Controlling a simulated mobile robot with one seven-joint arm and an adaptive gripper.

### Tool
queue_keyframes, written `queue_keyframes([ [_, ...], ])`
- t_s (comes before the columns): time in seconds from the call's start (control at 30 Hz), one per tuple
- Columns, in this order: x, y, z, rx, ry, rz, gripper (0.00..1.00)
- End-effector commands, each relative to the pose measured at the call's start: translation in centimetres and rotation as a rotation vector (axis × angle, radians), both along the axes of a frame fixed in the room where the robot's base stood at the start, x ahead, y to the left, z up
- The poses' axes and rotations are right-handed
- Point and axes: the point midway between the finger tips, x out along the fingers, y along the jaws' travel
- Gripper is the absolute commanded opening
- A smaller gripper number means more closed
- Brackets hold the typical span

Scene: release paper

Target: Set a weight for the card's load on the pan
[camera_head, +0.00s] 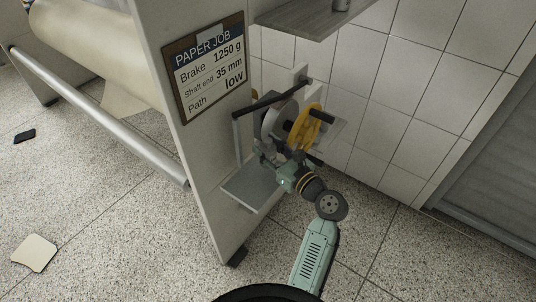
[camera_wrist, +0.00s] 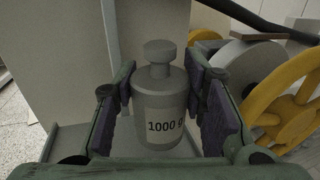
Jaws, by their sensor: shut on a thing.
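The card (camera_head: 208,68) on the side panel reads PAPER JOB, Brake 1250 g, Shaft end 35 mm, Path low. My gripper (camera_head: 268,163) is shut on a grey knobbed weight labelled 1000 g; the weight (camera_wrist: 160,100) stands upright between the fingers in the wrist view. A flat grey plate, seemingly the pan (camera_head: 247,191), is below my gripper beside a thin hanging rod (camera_head: 238,145). Part of a grey surface shows under the weight in the wrist view. I cannot tell whether the weight touches it. The weight is mostly hidden in the head view.
A paper roll (camera_head: 100,35) and silver bar (camera_head: 100,118) are at left.

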Motion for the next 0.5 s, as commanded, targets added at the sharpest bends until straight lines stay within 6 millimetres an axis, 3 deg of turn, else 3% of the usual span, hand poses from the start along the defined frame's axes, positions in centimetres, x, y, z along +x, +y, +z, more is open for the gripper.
queue_keyframes([
  [0.2, 0.0, 0.0, -2.4, 0.004, -0.002, -0.002, 0.0],
  [0.5, 0.0, -0.1, -2.6, 0.002, -0.005, -0.002, 0.0],
])
